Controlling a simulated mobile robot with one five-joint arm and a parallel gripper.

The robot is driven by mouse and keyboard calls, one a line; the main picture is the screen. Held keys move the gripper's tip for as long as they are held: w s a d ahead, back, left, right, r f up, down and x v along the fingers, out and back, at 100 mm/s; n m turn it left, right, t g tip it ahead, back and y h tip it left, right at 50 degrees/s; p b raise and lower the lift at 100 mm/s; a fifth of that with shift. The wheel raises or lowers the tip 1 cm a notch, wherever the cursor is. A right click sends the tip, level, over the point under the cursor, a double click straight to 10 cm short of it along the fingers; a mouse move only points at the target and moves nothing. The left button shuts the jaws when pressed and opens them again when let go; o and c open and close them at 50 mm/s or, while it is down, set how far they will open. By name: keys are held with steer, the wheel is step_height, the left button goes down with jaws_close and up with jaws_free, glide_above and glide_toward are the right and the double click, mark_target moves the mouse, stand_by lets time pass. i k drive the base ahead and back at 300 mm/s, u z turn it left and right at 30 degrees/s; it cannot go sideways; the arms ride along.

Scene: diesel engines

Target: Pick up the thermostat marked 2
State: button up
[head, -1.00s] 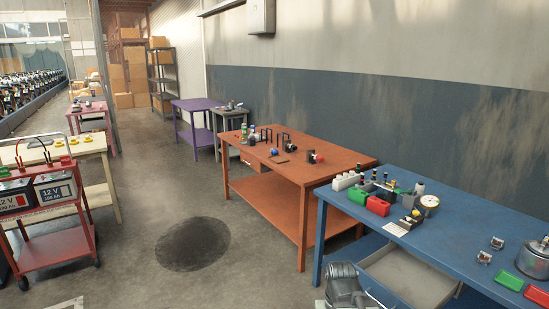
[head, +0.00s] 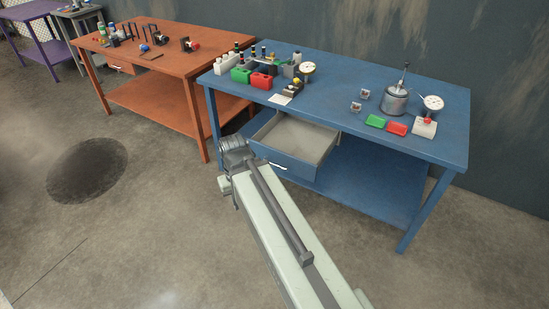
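Two small metallic parts stand on the blue table, right of its middle: one a little farther back (head: 364,94) and one nearer the front (head: 356,106). They look like the thermostats, but any number on them is too small to read. My arm reaches up from the bottom of the head view to a dark grey joint left of the open drawer. My gripper's fingers cannot be made out.
An open grey drawer (head: 300,140) sticks out of the blue table (head: 335,78). Green (head: 376,121) and red (head: 397,128) trays, a metal pot (head: 396,99) and a gauge (head: 432,103) are near the small parts. An orange table (head: 165,63) stands left; floor is clear in front.

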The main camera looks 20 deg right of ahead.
mark_target(399, 87)
steer(key=z, duration=2.3)
steer(key=i, duration=1.35)
steer(key=u, duration=2.75)
